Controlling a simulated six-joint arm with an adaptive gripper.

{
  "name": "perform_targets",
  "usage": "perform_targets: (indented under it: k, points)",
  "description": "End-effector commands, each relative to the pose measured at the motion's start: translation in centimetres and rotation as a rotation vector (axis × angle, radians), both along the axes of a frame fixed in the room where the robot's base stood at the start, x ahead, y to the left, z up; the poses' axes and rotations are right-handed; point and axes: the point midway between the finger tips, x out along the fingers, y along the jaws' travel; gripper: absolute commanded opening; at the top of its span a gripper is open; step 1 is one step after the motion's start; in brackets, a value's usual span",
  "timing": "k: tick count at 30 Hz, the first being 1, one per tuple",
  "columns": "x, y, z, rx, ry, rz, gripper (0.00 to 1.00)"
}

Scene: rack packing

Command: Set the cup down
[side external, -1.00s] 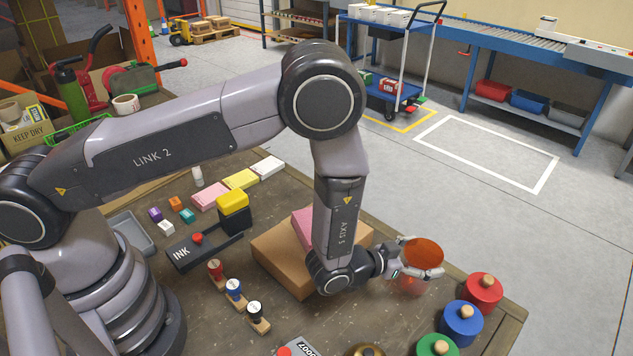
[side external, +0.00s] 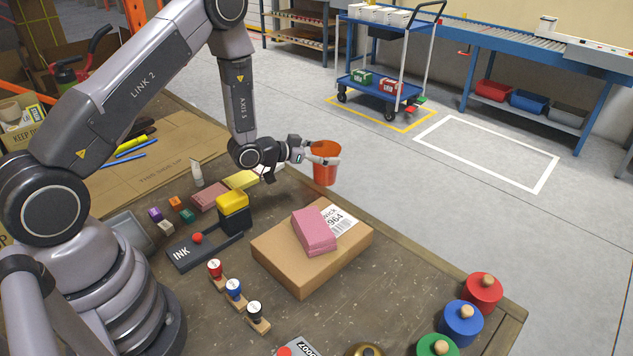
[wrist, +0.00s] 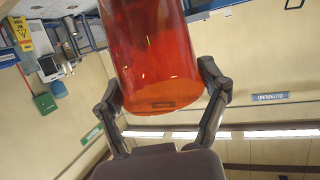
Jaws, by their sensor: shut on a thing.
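The cup (side external: 325,172) is a translucent orange-red tumbler, upright with its mouth up in the side external view. My gripper (side external: 322,155) is shut around its upper part and holds it in the air near the table's far edge, beyond the cardboard box. In the wrist view the cup (wrist: 152,60) fills the top middle, between the two dark fingers of my gripper (wrist: 165,88). The gap between the cup and the surface below is hard to judge.
A cardboard box (side external: 285,265) with a pink block (side external: 314,232) on it stands mid-table. Wood right of the box is bare.

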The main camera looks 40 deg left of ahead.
Motion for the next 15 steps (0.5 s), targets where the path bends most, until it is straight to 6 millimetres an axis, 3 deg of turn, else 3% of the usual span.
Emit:
perform_targets:
  k: [1, 6, 11, 15]
  points:
    - [-0.6, 2.9, -0.1, -0.003, 0.0, 0.021, 0.41]
    - [-2.9, 8.7, -0.2, -0.013, -0.001, 0.037, 0.41]
    - [-4.2, 11.1, -0.5, -0.02, -0.002, 0.043, 0.41]
    - [-4.6, 11.4, -2.6, -0.025, 0.0, 0.041, 0.41]
